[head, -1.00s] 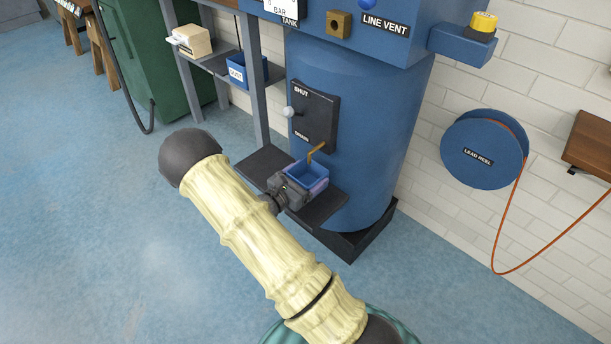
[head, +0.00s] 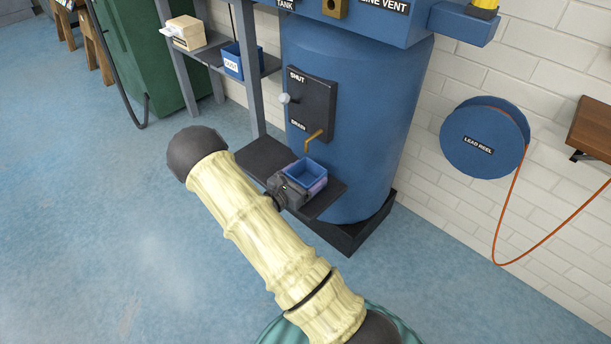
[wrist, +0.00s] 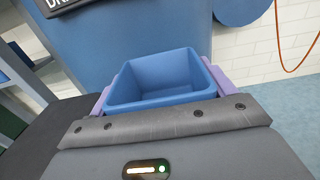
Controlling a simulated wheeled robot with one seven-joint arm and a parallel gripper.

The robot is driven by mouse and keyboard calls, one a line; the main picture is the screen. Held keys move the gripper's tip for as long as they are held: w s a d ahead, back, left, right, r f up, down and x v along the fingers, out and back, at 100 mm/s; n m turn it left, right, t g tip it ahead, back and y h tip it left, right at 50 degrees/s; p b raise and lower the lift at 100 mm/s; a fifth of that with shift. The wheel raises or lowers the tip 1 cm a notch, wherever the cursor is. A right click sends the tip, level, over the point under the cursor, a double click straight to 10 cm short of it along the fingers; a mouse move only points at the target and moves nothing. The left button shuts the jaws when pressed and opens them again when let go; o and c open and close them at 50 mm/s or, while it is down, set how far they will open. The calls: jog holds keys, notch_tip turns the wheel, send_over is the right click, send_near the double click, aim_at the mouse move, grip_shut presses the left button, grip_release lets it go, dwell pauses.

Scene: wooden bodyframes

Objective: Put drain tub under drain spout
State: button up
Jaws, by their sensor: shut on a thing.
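The drain tub is a small open blue tub (head: 306,170), which looks empty. It also shows in the wrist view (wrist: 160,80). My gripper (head: 300,187) is shut on the tub, with a purple finger along each side of it (wrist: 221,82). The tub is at the dark shelf (head: 324,200) in front of the blue tank; I cannot tell if it touches the shelf. The brass drain spout (head: 314,139) comes out of the black panel (head: 311,105) marked SHUT and DRAIN. In the head view the spout's lower end appears just above the tub's back edge.
A blue tank (head: 350,110) stands directly behind the tub. A grey rack post (head: 247,75) stands to the left, with another blue bin (head: 233,63) on its shelf. A lead reel (head: 482,140) hangs on the wall at right. The blue floor at left is clear.

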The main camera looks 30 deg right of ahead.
jog(key=o, duration=1.8)
jog(key=shift+f, duration=0.1)
jog(key=shift+a, duration=0.2)
jog(key=p+v, duration=0.4)
jog(key=v, duration=0.7)
jog(key=shift+s+a, duration=0.2)
jog(key=shift+a, duration=0.1)
